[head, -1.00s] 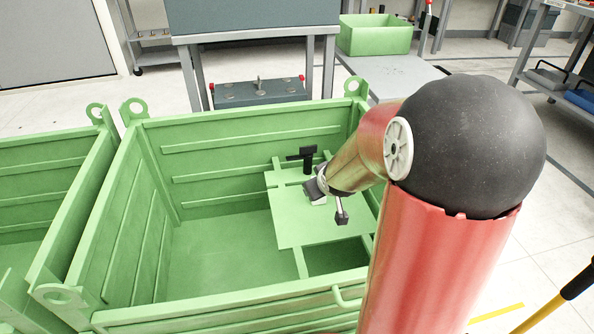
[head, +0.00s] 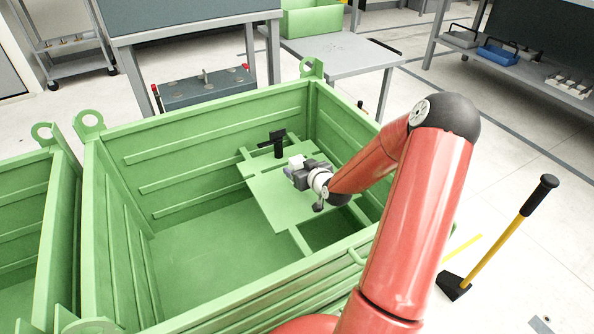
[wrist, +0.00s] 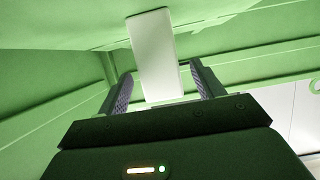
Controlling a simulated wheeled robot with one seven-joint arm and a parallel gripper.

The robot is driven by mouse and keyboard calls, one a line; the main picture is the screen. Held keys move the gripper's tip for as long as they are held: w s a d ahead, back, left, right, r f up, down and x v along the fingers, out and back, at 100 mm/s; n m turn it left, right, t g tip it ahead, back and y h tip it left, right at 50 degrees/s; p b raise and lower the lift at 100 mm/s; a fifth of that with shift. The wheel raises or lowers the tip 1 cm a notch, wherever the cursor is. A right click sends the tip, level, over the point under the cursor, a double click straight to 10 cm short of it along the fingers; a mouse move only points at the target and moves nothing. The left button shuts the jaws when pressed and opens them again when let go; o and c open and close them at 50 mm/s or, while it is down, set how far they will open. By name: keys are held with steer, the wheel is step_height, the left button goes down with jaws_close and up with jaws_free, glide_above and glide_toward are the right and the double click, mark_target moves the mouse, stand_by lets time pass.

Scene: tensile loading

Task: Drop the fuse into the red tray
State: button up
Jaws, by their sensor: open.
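A pale white block (wrist: 153,50), which may be the fuse, stands ahead of my gripper in the wrist view. Its near end lies between my two fingers, with gaps at both sides. In the head view a small white block (head: 297,161) shows at the tip of my gripper (head: 294,172), over the green platform in the green crate. My gripper also shows in the wrist view (wrist: 160,88), with its fingers apart and open. I cannot tell what the block rests on. No red tray is visible in either view.
The green crate (head: 200,284) has high walls around the green platform (head: 272,205). A black T-shaped fixture (head: 278,146) stands on the platform close to my gripper. A grey table (head: 345,58) with a green bin (head: 312,20) stands behind. A yellow-handled tool (head: 510,232) stands at right.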

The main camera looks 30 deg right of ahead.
steer(key=x, duration=0.4)
steer(key=shift+f, duration=0.15)
steer(key=shift+c, duration=0.5)
steer(key=c, duration=1.1)
step_height(320, 180, up, 20)
steer(key=p, duration=0.2)
steer(key=s+a+f+n+y, duration=0.1)
steer(key=s+a+f, duration=0.1)
steer(key=a, duration=0.4)
steer(key=s+a+f+n+y, duration=0.1)
steer(key=s+a+f, duration=0.2)
steer(key=a, duration=0.3)
steer(key=s+a+f+n+y, duration=0.1)
steer(key=s+a+f, duration=0.1)
steer(key=a, duration=0.4)
steer(key=shift+s+a+f+g+y, duration=0.1)
steer(key=shift+s+f+g+y, duration=0.05)
steer(key=shift+s, duration=0.25)
steer(key=shift+s+f+g+y, duration=0.1)
steer(key=shift+s+g+y, duration=0.05)
steer(key=shift+s, duration=0.2)
